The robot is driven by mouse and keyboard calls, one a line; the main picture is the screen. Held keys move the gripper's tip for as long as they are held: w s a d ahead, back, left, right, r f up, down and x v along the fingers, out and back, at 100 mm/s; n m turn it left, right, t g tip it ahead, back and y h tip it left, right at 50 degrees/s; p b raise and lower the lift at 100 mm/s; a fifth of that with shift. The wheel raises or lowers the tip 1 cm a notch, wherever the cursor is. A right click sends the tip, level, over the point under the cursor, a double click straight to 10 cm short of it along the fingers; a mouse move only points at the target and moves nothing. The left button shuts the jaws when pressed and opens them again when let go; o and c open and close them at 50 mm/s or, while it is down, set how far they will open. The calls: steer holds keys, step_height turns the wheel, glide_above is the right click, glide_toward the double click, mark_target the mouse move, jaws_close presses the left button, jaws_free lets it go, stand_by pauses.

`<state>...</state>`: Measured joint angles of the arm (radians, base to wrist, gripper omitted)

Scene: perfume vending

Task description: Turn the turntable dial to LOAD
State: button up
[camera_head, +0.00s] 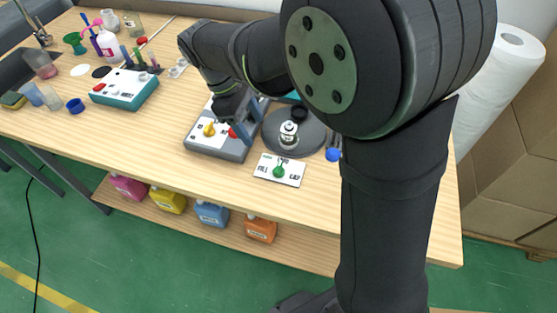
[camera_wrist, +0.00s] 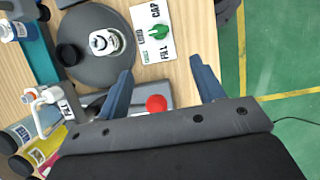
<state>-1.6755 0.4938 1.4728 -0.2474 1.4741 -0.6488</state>
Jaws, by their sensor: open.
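The turntable dial is a green knob (camera_head: 280,171) on a white label plate (camera_head: 293,180) on the table, in front of the grey round turntable (camera_head: 275,144). The wrist view shows the green knob (camera_wrist: 159,32) with the words LOAD, CAP and FILL around it. I cannot tell for sure which word it points at. My gripper (camera_head: 242,123) is over the grey machine to the left of the plate. In the wrist view my gripper (camera_wrist: 163,80) is open and empty, its two blue fingers apart from the knob.
A small bottle (camera_head: 288,135) and a black cap (camera_wrist: 69,54) stand on the turntable. The grey machine (camera_head: 232,151) has a yellow knob (camera_head: 209,129) and a red knob (camera_wrist: 156,103). A teal box (camera_head: 124,92) stands further left. A blue ball-shaped part (camera_head: 333,154) lies right of the turntable.

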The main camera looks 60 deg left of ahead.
mark_target(278, 167)
steer(key=shift+n, duration=0.5)
steer(key=x, duration=1.5)
steer(key=shift+w+d+f, duration=0.1)
steer(key=shift+w, duration=0.15)
steer(key=c, duration=1)
steer(key=shift+o, duration=0.2)
steer(key=shift+m, duration=0.7)
